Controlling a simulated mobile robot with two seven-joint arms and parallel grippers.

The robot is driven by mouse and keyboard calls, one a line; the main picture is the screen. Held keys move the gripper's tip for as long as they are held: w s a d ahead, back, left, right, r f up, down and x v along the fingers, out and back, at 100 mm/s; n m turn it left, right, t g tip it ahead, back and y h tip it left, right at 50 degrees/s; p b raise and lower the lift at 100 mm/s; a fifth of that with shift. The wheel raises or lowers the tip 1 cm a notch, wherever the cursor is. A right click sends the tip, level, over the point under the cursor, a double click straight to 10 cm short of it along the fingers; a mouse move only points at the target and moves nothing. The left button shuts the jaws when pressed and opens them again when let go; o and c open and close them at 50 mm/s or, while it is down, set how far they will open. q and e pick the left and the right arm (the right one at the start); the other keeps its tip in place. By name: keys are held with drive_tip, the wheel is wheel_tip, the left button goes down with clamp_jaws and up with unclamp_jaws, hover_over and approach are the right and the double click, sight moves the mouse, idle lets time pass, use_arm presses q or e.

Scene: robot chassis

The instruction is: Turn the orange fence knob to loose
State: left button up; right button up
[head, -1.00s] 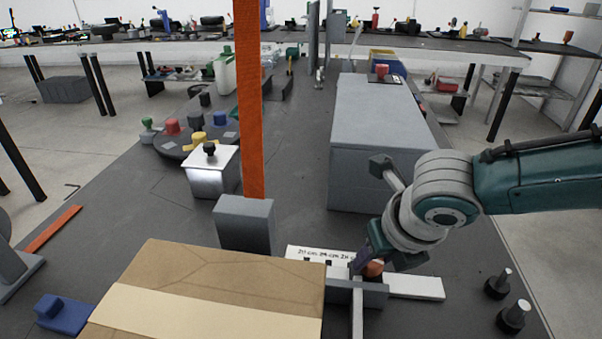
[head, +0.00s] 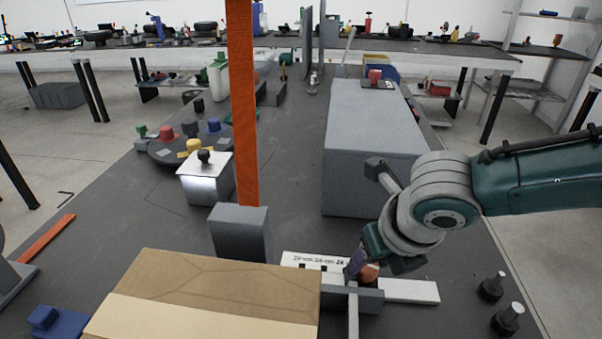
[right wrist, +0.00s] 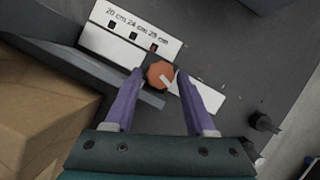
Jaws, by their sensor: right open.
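The orange fence knob (right wrist: 160,74) is a round knob with a white pointer mark. It sits on the grey fence (right wrist: 100,72), beside the white scale strip (right wrist: 125,33) marked in cm. In the head view the knob (head: 369,271) is partly hidden by my right gripper (head: 362,262). In the right wrist view my right gripper (right wrist: 160,88) is open, its purple fingers on either side of the knob. I cannot tell whether they touch it. My left gripper is not in view.
A cardboard box (head: 215,285) lies left of the fence, with a grey block (head: 240,232) and an upright orange bar (head: 243,110) behind it. A large grey box (head: 372,150) stands behind my right gripper. Black pegs (head: 508,318) stand at the right.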

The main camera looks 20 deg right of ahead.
drive_tip(key=p+v, duration=0.2)
drive_tip(key=v, duration=0.7)
drive_tip(key=shift+p, duration=0.35)
drive_tip(key=shift+c, duration=0.2)
drive_tip(key=w+a+f+m+g+h+b, duration=0.1)
drive_tip(key=w+a+m+g+h+b, duration=0.25)
drive_tip(key=m+b, duration=0.7)
drive_tip(key=d+f+m, duration=0.1)
drive_tip(key=f, duration=0.2)
drive_tip(key=d+f+m, duration=0.1)
drive_tip(key=f, duration=0.1)
drive_tip(key=d+f+m, duration=0.1)
drive_tip(key=f, duration=0.2)
drive_tip(key=shift+w+d+f, duration=0.3)
drive_tip(key=shift+f, duration=0.05)
